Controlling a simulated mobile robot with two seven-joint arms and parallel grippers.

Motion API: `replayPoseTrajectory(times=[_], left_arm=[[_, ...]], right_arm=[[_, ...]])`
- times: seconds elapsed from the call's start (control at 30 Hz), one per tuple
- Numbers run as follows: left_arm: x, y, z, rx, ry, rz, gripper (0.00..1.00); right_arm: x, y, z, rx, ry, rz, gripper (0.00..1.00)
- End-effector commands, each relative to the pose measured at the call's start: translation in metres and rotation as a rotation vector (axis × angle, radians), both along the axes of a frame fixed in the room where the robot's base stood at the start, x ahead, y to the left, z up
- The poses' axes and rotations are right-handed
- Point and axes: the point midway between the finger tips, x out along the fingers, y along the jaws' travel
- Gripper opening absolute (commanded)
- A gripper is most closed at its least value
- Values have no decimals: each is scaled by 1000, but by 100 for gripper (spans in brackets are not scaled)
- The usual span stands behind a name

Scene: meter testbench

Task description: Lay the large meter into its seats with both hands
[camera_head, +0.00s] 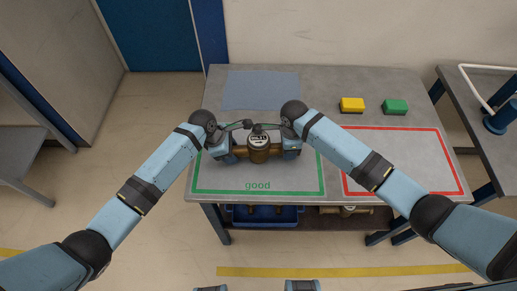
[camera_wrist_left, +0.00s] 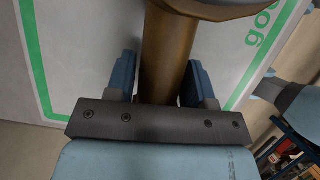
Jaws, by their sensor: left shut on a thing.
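The large meter (camera_head: 258,146) is a brass body with a round white-faced dial on top. It is over the green-outlined area marked "good"; I cannot tell whether it touches the table. My left gripper (camera_head: 230,152) is shut on its left pipe end; in the left wrist view the brass pipe (camera_wrist_left: 168,60) runs between the two blue fingers of the left gripper (camera_wrist_left: 163,88). My right gripper (camera_head: 287,150) is at the meter's right end, its grip hidden. I cannot make out the seats.
The grey table (camera_head: 330,100) has a blue-grey mat (camera_head: 260,90) at the back. A yellow block (camera_head: 352,105) and a green block (camera_head: 395,107) stand at the back right. The red-outlined area (camera_head: 440,150) is partly crossed by my right arm. A blue bin (camera_head: 262,216) is below.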

Motion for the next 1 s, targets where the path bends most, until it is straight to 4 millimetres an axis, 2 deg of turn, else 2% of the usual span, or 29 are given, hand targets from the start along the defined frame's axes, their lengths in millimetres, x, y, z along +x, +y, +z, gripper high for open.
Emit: replayPoseTrajectory(times=[0.27,0.8,1.0], left_arm=[[1,-1,6,-2,-2,0,0],[1,-1,49,-2,-1,-1,0],[1,-1,52,-2,-1,-1,0]], right_arm=[[1,0,6,1,-2,0,0],[1,0,49,1,-2,0,0],[1,0,52,1,-2,0,0]])
